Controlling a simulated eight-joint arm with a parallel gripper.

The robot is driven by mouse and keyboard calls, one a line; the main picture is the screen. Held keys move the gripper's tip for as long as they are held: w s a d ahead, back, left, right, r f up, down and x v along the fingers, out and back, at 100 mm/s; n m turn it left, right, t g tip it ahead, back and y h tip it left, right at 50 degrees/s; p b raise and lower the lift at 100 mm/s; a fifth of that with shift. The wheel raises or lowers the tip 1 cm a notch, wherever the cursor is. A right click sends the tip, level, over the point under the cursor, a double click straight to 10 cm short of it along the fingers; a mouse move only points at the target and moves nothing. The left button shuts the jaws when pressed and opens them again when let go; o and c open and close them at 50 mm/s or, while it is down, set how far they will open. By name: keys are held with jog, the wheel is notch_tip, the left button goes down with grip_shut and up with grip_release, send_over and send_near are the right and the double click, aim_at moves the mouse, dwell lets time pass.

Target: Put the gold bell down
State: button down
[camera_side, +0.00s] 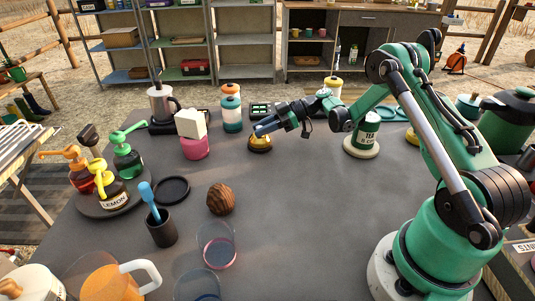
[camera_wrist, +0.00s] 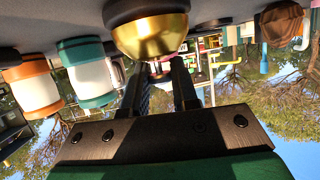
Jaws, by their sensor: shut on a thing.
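The gold bell (camera_side: 260,145) has a dark base and is at or just above the grey table top, toward the back middle. I cannot tell whether its base touches the table. My gripper (camera_side: 262,130) reaches in from the right and is shut on the top of the bell. In the wrist view, which is upside down, the bell (camera_wrist: 150,36) fills the top middle with its dark base uppermost. The fingers of my gripper (camera_wrist: 164,72) meet the bell's narrow end, which is mostly hidden between them.
A pink cup (camera_side: 195,147) with a white block stands left of the bell. A teal-and-white jar (camera_side: 231,114) stands behind it. A ribbed brown ball (camera_side: 221,199) is in front, left. A green canister (camera_side: 367,133) stands right. The table centre in front is clear.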

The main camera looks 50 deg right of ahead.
jog(key=c, duration=0.7)
grip_release()
jog(key=shift+f, duration=0.1)
jog(key=shift+o, duration=0.2)
jog(key=shift+s+d+r, duration=0.1)
jog(key=shift+d+r, duration=0.05)
jog(key=shift+r, duration=0.05)
jog(key=v, duration=1.1)
jog(key=a+r+m+g+h, duration=0.3)
jog(key=a+r+m+h, duration=0.25)
jog(key=a, duration=0.75)
jog(key=s+a+m+t+h, duration=0.2)
jog(key=s+a+m+h, duration=0.3)
jog(key=s, duration=0.5)
jog(key=shift+a+r+h, duration=0.35)
jog(key=shift+a+r, duration=0.05)
jog(key=shift+a, duration=0.25)
